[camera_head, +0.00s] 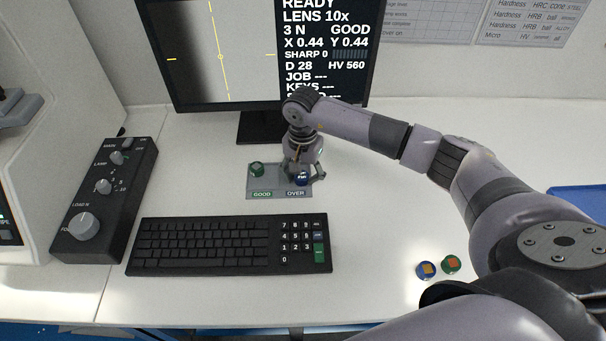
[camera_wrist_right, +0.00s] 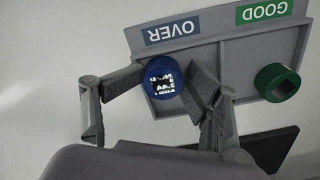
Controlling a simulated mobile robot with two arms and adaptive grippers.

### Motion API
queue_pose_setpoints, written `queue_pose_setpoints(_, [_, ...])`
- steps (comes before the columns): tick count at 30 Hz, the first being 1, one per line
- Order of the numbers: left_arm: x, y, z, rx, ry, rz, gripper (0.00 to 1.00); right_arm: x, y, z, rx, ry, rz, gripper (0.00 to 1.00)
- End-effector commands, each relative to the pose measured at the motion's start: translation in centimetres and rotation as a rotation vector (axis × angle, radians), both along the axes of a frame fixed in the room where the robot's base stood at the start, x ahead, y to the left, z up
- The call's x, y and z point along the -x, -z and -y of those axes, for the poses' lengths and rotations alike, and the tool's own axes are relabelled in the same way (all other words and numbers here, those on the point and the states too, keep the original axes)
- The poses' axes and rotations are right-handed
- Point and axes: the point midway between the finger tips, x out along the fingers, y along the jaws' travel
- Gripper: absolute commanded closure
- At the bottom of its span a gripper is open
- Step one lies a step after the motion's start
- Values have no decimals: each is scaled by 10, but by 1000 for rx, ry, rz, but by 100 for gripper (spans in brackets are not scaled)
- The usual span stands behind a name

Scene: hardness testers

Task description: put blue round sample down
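The blue round sample (camera_wrist_right: 165,76) is between the fingertips of my right gripper (camera_wrist_right: 167,78), which look closed against its sides. In the head view the blue sample (camera_head: 302,179) is at the OVER side of the grey tray (camera_head: 280,171), just behind the OVER label (camera_head: 296,194). I cannot tell whether it touches the tray floor. My right gripper (camera_head: 303,176) points down there, partly covering that side. A green round sample (camera_head: 257,169) sits at the GOOD side, apart from the gripper. My left gripper is not in view.
A black keyboard (camera_head: 215,246) lies in front of the tray, and a monitor (camera_head: 218,55) stands behind. A control box (camera_head: 103,200) is at left. The table right of the tray is clear.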

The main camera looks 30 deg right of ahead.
Motion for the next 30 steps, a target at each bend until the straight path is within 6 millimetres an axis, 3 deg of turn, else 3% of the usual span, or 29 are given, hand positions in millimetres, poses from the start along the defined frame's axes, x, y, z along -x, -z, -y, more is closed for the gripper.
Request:
queue_pose_setpoints(7, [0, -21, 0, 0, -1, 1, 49, 2, -17, -1, -1, -2, -7, 49])
queue_pose_setpoints(9, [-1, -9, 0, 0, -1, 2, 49, -1, -28, 1, 1, -2, 2, 49])
queue_pose_setpoints(21, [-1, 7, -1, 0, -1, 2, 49, -1, -114, 1, 2, 0, 3, 49])
queue_pose_setpoints(30, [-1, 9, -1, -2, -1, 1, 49, 0, -133, 0, 1, 0, 0, 49])
